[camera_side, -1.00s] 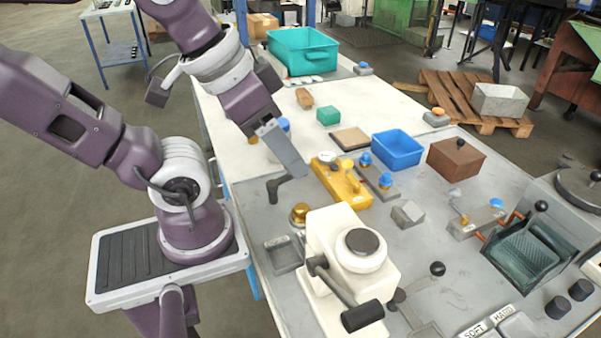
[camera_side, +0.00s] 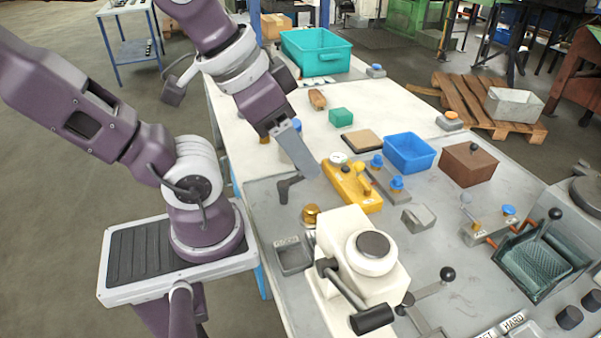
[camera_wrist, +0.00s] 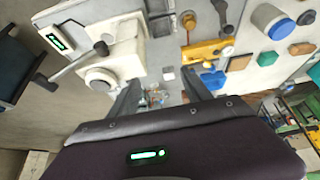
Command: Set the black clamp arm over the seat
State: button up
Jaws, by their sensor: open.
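A black arm (camera_side: 347,290) with a thick cylindrical end is fixed to the side of a white housing (camera_side: 335,238) and slopes down toward the front. The housing has a round top with a dark disc (camera_side: 372,243); I cannot tell whether this is the seat. The housing also shows in the wrist view (camera_wrist: 122,48), with the arm (camera_wrist: 70,65) pointing left. My gripper (camera_side: 298,183) is open and empty, above the table behind the housing. In the wrist view, its two fingers stand apart (camera_wrist: 160,80), with the housing to their left.
A yellow fixture (camera_side: 345,192) and a brass knob (camera_side: 311,214) stand close to my gripper. A grey tray (camera_side: 292,258) lies left of the housing. A ball-topped lever (camera_side: 447,273) stands right of it. A blue bin (camera_side: 409,153) and brown box (camera_side: 469,164) are farther back.

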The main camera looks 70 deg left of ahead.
jog(key=shift+c, duration=0.5)
jog(key=w+a+n+g, duration=0.1)
jog(key=w+n, duration=0.1)
jog(key=w+a+n+g, duration=0.1)
jog(key=w+a+n, duration=0.1)
jog(key=w+a+f+n, duration=0.1)
jog(key=a+n, duration=0.1)
jog(key=shift+w+a+n+g, duration=0.1)
jog(key=shift+w+n+g, duration=0.2)
jog(key=shift+w+g, duration=0.1)
jog(key=shift+c, duration=0.7)
jog(key=w+a+f+n+g, duration=0.2)
jog(key=a+f+n+g, duration=0.1)
jog(key=a+f+n, duration=0.3)
jog(key=w+a+f+n+g, duration=0.2)
jog(key=a+f+n, duration=0.3)
jog(key=a, duration=0.4)
jog(key=shift+n, duration=0.7)
jog(key=f, duration=0.3)
jog(key=s+f, duration=0.1)
jog(key=f, duration=0.2)
jog(key=shift+s, duration=0.15)
jog(key=shift+d, duration=0.1)
grip_shut()
